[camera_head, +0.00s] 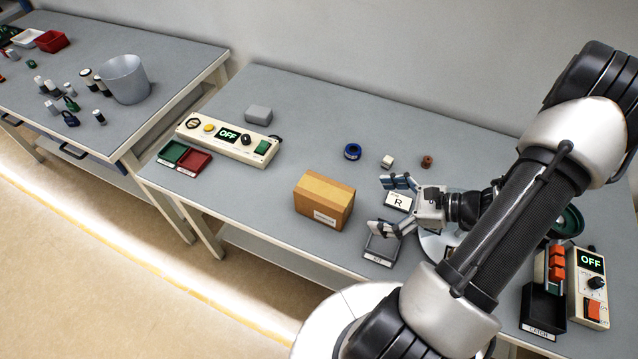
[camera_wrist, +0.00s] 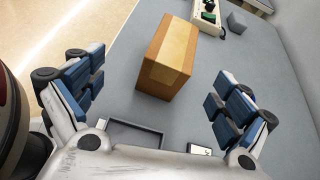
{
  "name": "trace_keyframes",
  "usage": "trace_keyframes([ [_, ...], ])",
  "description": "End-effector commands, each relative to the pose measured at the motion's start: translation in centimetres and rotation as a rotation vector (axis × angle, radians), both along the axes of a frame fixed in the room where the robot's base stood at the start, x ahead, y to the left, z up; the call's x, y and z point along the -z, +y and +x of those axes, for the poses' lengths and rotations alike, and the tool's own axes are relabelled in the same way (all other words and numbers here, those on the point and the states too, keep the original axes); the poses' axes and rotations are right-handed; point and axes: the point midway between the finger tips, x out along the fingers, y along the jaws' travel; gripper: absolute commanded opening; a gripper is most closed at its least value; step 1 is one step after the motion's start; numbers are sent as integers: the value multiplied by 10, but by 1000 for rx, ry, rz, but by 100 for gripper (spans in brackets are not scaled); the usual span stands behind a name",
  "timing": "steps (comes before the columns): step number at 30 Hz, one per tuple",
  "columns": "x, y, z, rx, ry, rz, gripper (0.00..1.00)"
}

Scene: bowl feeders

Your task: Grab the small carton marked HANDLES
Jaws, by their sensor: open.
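A small brown cardboard carton (camera_head: 323,203) stands upright on the grey table in the head view, left of my gripper. It has a white label low on its front face, too small to read here. In the wrist view the carton (camera_wrist: 167,58) lies ahead of and between the fingers, apart from them. My gripper (camera_head: 389,205) is open and empty, its two fingers spread and pointing toward the carton. The fingers also show in the wrist view (camera_wrist: 158,97), with blue pads.
A grey tray (camera_head: 381,250) and an R sign (camera_head: 398,201) lie under my gripper. A control box (camera_head: 228,138) and green and red bins (camera_head: 185,157) stand at the left. A blue tape roll (camera_head: 352,152) lies behind the carton.

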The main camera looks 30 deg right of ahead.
Motion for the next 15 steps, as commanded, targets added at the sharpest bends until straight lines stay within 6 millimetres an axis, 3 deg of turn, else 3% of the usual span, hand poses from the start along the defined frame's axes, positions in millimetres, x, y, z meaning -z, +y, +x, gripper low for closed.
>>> trace_keyframes([
  [3, 14, -16, -8, 118, 7, 70, 94],
  [6, 21, -20, -8, 158, 8, 93, 94],
  [15, 45, 10, 34, 158, 10, 97, 94],
])
